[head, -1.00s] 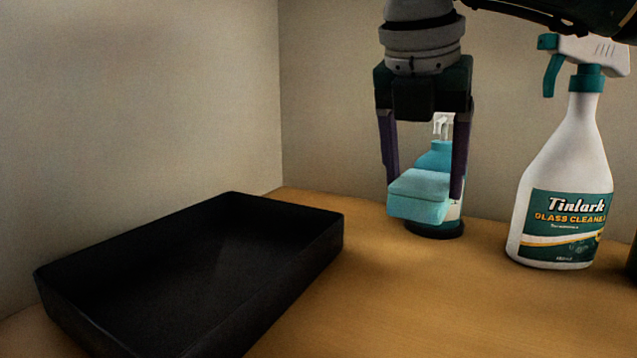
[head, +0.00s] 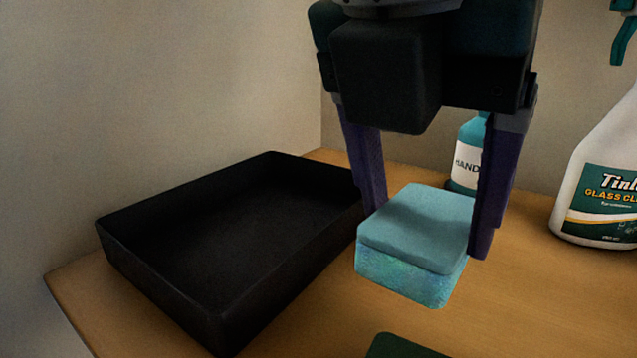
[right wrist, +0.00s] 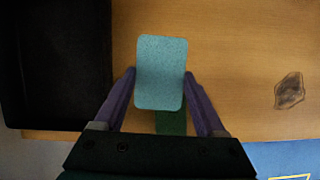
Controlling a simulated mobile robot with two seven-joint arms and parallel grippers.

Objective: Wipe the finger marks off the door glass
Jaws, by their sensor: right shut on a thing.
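My right gripper (head: 428,205) is shut on a teal sponge (head: 415,235) and holds it above the wooden surface. The sponge also shows between the fingers in the right wrist view (right wrist: 161,72). A white spray bottle (head: 605,190) labelled as glass cleaner, with a teal trigger, stands at the right edge of the head view, partly cut off. The door glass and its finger marks are not in view. My left gripper is not in view.
A black open tray (head: 160,285), empty inside, lies left of the sponge. A teal bottle (head: 466,160) with a white label stands behind the right gripper. A dark green thing (head: 395,347) shows at the bottom. A dark irregular patch (right wrist: 289,91) lies on the wooden surface (right wrist: 240,50).

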